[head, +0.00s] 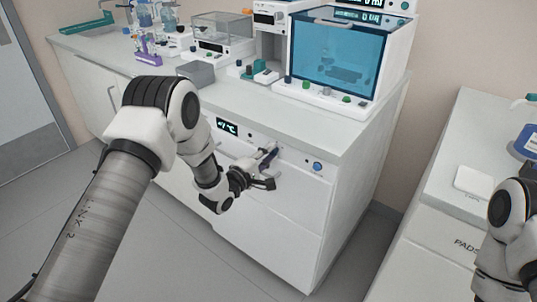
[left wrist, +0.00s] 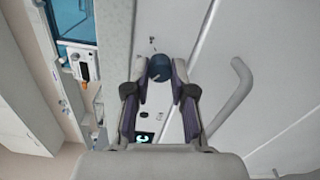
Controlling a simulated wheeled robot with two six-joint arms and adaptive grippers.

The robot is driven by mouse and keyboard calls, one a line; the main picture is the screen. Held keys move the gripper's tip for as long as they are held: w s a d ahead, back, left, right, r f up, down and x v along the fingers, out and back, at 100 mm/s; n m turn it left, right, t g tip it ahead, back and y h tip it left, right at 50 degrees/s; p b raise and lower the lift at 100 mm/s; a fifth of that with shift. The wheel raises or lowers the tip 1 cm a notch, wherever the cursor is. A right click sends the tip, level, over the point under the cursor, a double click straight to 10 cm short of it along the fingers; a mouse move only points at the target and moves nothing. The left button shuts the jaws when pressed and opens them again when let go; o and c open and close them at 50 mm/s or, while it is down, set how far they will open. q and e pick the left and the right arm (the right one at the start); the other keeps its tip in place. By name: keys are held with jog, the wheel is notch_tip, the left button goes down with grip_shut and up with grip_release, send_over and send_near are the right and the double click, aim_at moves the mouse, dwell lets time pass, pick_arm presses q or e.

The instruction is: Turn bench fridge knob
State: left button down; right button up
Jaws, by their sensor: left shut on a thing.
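The bench fridge (head: 290,220) is the white front under the bench top, with a lit display (head: 227,127). My left gripper (head: 270,167) is at its upper front panel. In the left wrist view the dark blue round knob (left wrist: 158,67) sits between the fingertips of my left gripper (left wrist: 158,74), one finger on each side. The gripper is shut on it. In the head view the gripper mostly hides the knob, so its turn angle cannot be told. My right arm (head: 507,235) shows at the right edge, but its gripper is not in view.
A small round blue part (head: 317,166) is on the fridge front, right of my gripper. A curved handle (left wrist: 236,88) stands out beside the gripper in the left wrist view. A blue-windowed cabinet (head: 335,60) stands on the bench. Floor is clear in front.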

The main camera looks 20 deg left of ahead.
pick_arm(q)
jog(key=shift+n, duration=0.6)
jog(key=c, duration=1)
grip_release()
jog(key=v, duration=1.2)
